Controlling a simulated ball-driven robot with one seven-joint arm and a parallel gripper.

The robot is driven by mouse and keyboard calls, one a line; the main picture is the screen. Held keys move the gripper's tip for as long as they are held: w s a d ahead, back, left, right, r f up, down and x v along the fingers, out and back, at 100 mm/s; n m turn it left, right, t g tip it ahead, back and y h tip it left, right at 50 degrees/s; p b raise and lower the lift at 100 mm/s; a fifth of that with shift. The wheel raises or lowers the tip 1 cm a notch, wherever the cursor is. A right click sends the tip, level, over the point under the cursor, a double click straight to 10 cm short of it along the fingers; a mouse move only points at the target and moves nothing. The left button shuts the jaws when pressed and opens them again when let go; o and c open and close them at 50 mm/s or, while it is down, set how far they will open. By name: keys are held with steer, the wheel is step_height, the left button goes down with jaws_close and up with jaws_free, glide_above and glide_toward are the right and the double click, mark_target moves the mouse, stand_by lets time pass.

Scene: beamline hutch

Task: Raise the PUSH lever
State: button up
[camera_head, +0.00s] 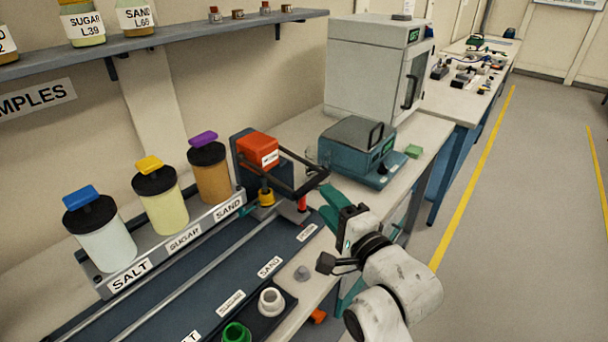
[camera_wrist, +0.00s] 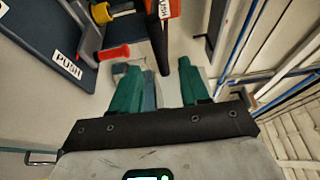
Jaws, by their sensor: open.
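A short lever with a red grip (camera_head: 302,203) stands at the far end of the dark blue panel, by a white label (camera_head: 307,232). In the wrist view the red grip (camera_wrist: 112,53) points right, above-left of the left finger, near the label (camera_wrist: 68,65) reading PUSH. My gripper (camera_head: 328,203) is open, its teal fingers just right of the panel. In the wrist view my gripper (camera_wrist: 160,90) has a black bar (camera_wrist: 158,45) reaching down between its fingers in the picture; I cannot tell whether they touch. The bar belongs to a black frame (camera_head: 297,190) by an orange-red box (camera_head: 258,150).
Salt (camera_head: 104,240), sugar (camera_head: 162,205) and sand (camera_head: 210,175) jars stand left of the panel. A teal device (camera_head: 355,150) and a grey cabinet (camera_head: 370,65) stand beyond. A white cup (camera_head: 271,300) and a green cup (camera_head: 236,333) are in front. The floor at right is clear.

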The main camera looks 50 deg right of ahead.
steer(key=p+x, duration=0.1)
steer(key=x, duration=0.8)
steer(key=shift+w, duration=0.25)
steer(key=shift+c, duration=0.3)
jaws_close()
